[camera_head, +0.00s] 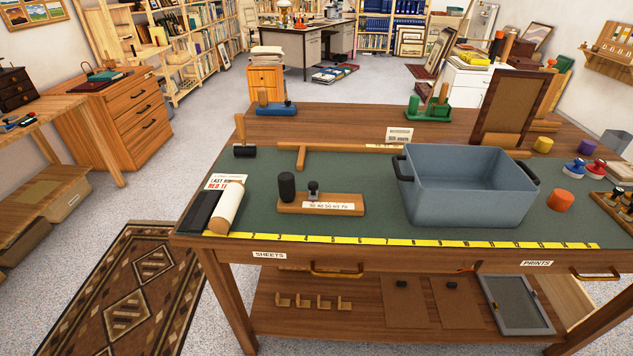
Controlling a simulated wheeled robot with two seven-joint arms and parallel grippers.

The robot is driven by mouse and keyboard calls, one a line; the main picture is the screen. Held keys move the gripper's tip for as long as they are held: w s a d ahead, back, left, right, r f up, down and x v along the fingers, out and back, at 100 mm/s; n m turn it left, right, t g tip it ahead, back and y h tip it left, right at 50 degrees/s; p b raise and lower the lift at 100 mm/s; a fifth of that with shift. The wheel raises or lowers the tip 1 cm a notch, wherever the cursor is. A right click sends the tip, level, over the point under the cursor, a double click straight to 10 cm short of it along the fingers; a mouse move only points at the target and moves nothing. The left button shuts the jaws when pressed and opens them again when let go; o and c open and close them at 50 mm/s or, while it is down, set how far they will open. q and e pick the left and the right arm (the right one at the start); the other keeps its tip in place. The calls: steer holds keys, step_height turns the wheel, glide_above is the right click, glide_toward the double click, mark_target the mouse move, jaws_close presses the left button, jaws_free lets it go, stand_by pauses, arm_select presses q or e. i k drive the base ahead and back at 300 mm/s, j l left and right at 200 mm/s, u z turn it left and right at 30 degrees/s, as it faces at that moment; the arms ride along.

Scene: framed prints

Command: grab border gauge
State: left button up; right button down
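A wooden T-shaped piece (301,157) with a long thin bar lies on the green mat toward the back of the table; it looks most like the border gauge. Its right end runs behind the grey-blue bin. A wooden block (320,205) with a black cylinder, a small dark knob and a white printed label sits nearer the front. A yellow numbered rule (400,241) runs along the table's front edge. No label names the border gauge, so I cannot be certain which it is. Neither of my grippers is in view.
The grey-blue bin (466,205) stands on the mat right of centre. Coloured knobs and an orange cylinder (560,201) stand at right. The mat's left middle (360,170) is mostly clear.

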mark_target(290, 200)
steer(key=i+j+z, duration=0.15)
steer(key=j+z, duration=0.25)
steer(key=i+j+z, duration=0.15)
steer(key=z, duration=0.2)
steer(key=j+z, duration=0.4)
steer(key=j, duration=0.1)
